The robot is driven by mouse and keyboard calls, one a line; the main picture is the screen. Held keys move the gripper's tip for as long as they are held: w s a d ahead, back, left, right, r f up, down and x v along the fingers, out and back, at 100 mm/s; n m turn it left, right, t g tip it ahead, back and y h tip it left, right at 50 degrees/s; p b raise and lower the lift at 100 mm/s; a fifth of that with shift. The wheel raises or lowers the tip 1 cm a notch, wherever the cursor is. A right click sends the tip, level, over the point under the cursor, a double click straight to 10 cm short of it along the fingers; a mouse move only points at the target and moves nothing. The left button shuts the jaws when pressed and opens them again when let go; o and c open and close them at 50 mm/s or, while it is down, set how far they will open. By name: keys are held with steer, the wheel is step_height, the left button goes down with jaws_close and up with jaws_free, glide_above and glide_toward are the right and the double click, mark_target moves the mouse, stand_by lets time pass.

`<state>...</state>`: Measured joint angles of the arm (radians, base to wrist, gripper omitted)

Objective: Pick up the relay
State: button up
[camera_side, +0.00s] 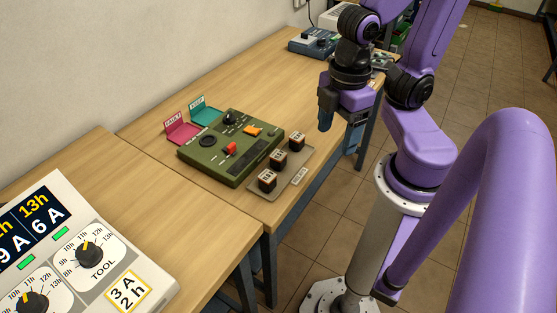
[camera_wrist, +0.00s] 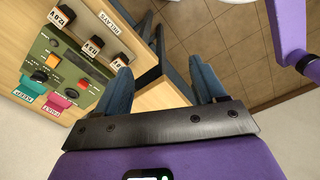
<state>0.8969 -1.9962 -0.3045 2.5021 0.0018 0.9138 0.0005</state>
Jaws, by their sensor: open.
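Three small dark relays with white labels stand in a row on a grey-brown tray (camera_side: 286,178): a near one (camera_side: 267,180), a middle one (camera_side: 279,160) and a far one (camera_side: 297,141). In the wrist view they show at upper left as a left one (camera_wrist: 62,16), a middle one (camera_wrist: 93,46) and a right one (camera_wrist: 120,62). Their label text is too small to read surely. My gripper (camera_side: 327,115) is open and empty, raised beyond the far relay and to its right. In the wrist view its blue fingers (camera_wrist: 162,82) are wide apart, with table edge and floor between them.
A green tester (camera_side: 225,150) with a red switch stands left of the tray. Pink (camera_side: 182,132) and teal (camera_side: 205,113) bins sit behind it. A blue device (camera_side: 313,42) stands at the far end. A charger panel (camera_side: 75,245) fills the near left. The table's front edge lies close to the tray.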

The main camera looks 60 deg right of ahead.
steer(key=n+h, duration=0.2)
steer(key=n, duration=0.4)
glide_toward(278, 155)
steer(key=f, duration=0.6)
steer(key=shift+w+d+f, duration=0.1)
steer(key=shift+w+d, duration=0.15)
steer(key=shift+d, duration=0.05)
steer(key=shift+s+d+f, duration=0.1)
steer(key=shift+d+f, duration=0.1)
steer(key=shift+f, duration=0.65)
steer(key=shift+s+d+f, duration=0.1)
steer(key=shift+d+f, duration=0.1)
steer(key=shift+f, duration=0.65)
steer(key=shift+d+f, duration=0.1)
steer(key=shift+f, duration=0.75)
steer(key=c, duration=1.1)
